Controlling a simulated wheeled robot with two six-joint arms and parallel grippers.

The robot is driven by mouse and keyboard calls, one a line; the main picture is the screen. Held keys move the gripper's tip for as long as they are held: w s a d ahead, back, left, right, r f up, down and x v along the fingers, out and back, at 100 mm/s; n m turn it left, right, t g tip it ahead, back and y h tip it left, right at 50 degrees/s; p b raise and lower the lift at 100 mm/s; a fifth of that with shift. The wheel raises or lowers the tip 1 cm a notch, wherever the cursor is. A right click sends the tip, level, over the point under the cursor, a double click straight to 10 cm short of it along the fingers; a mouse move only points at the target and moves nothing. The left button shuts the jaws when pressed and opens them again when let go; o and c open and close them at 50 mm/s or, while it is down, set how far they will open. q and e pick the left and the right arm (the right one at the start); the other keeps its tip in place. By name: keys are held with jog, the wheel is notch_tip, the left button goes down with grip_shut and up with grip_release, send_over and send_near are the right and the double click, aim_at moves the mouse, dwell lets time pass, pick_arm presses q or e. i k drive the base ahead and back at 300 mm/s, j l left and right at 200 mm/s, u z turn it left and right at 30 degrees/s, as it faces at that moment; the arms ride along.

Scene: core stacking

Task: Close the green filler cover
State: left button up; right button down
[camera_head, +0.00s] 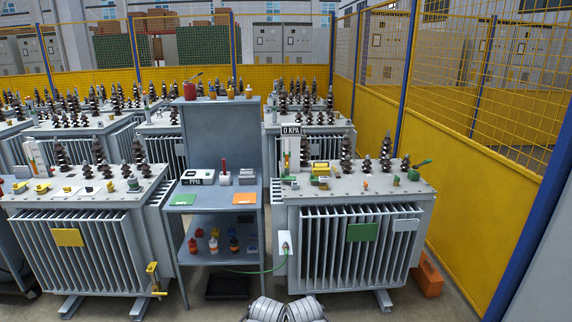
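The green filler cover (422,163) is on the top right of the near right transformer (340,187). It is small in the head view and looks tilted up to the right, standing open beside a short green filler neck (413,175). Its hinge is too small to make out. Neither of my grippers can be made out in the head view. Only grey ribbed parts, which look like mine, show at the bottom centre edge, well in front of and below the cover. No fingertips show.
Dark ribbed bushings (365,166) stand on the same lid, left of the cover. A grey shelf cart (215,205) stands to the left. A yellow fence (470,200) runs along the right. An orange box (428,277) sits on the floor by the transformer.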

aim_at(284, 177)
jog(key=i, duration=0.9)
jog(key=i+l+u, duration=0.15)
jog(key=i, duration=0.8)
jog(key=i+l+u, duration=0.1)
jog(key=i+u, duration=0.15)
jog(key=i, duration=0.2)
jog(key=i+l+u, duration=0.25)
jog(key=i, duration=0.2)
